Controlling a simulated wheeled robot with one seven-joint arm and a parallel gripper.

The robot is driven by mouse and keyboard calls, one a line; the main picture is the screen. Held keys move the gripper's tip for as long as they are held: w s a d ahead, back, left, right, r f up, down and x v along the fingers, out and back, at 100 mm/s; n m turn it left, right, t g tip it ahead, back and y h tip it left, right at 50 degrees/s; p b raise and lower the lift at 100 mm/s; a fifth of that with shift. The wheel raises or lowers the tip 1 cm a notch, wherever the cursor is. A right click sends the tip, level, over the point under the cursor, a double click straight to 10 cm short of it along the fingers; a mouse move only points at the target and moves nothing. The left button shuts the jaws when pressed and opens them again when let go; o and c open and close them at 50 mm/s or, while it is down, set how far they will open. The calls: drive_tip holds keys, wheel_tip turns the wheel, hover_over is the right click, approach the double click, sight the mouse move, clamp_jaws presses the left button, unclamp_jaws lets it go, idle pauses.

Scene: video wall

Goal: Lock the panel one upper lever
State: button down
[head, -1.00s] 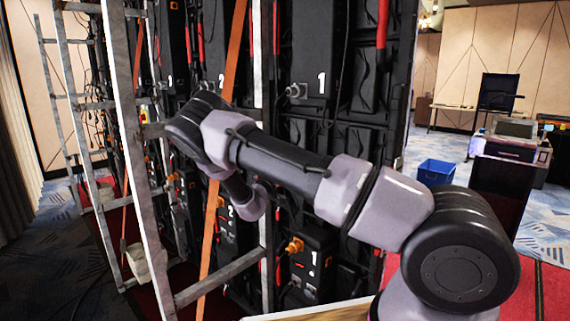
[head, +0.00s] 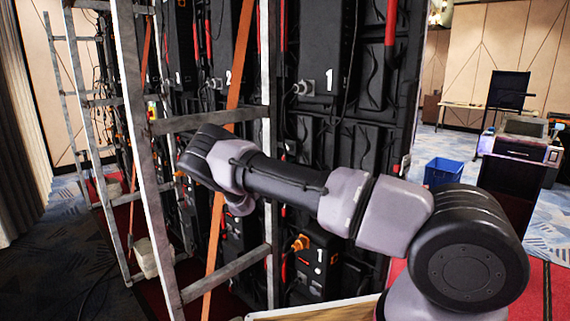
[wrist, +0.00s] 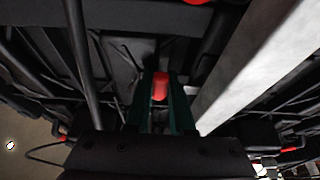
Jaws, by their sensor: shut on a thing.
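The black video wall panel one (head: 345,150), marked with a white 1, stands upright right of the middle in the head view. In the wrist view, my gripper (wrist: 160,100) has its two dark green fingers on either side of a red lever (wrist: 160,86) and is shut on it. The red lever stands out against the black panel back. Whether it is locked I cannot tell. In the head view my gripper is hidden behind my arm and the frame.
A metal ladder-like frame (head: 150,205) with crossbars stands left of my arm, and a pale metal bar (wrist: 262,62) runs close right of my gripper. An orange strap (head: 228,150) hangs along the frame. A blue bin (head: 443,171) stands at the right.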

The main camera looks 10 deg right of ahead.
idle(0.4)
drive_tip(key=c, duration=0.8)
unclamp_jaws()
drive_tip(key=v, duration=1.1)
drive_tip(key=shift+w, duration=0.1)
